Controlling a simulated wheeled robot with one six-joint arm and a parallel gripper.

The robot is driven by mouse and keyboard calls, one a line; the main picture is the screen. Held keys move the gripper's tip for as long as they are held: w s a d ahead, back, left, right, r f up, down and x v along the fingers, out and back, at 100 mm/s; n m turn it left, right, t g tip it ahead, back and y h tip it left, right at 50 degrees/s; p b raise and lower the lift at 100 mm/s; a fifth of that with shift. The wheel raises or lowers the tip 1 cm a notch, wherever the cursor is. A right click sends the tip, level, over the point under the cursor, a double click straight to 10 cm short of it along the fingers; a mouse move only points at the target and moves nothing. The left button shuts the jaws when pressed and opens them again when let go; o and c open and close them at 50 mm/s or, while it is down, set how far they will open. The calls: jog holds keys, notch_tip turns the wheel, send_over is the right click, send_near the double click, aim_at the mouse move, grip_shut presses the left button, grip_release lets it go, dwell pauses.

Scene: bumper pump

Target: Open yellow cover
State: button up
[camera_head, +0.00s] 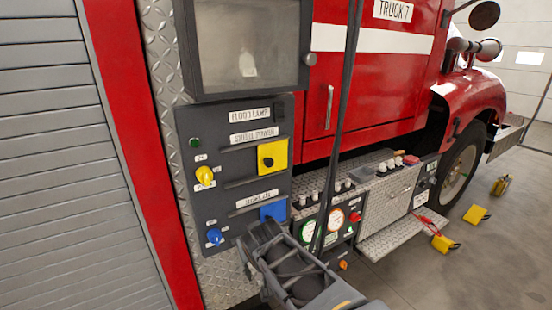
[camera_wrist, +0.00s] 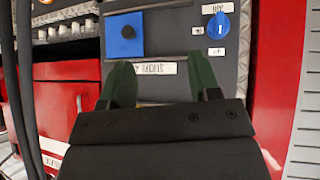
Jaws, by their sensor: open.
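The yellow cover (camera_head: 281,150) is a square plate with a dark round spot, on the right of the dark control panel (camera_head: 234,106) on the truck's side. The panel appears upside down there, with the blue cover (camera_wrist: 124,36) beyond the left finger.
A yellow knob (camera_head: 205,176) and a blue knob (camera_head: 214,236) sit on the panel's left. A framed dark box (camera_head: 249,45) protrudes above. A black vertical hose or pole (camera_head: 341,120) stands right of the panel. Gauges (camera_head: 335,219) sit lower right. Yellow blocks (camera_head: 476,214) lie on the floor.

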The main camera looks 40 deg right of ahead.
jog(key=w+d+r+m+t+h+p, duration=0.1)
jog(key=w+d+r+t+h, duration=0.2)
jog(key=d+r, duration=0.4)
jog(key=n+t+y+p, duration=0.2)
jog(key=t+y+p, duration=0.15)
jog(key=t, duration=0.35)
send_near(270, 164)
jog(key=shift+y, duration=0.25)
jog(key=w, duration=0.3)
jog(key=w+d, duration=0.1)
jog(key=w, duration=0.5)
jog(key=shift+w+d+r+p, duration=0.2)
jog(key=shift+w+d+p, duration=0.15)
jog(key=shift+d, duration=0.05)
grip_shut()
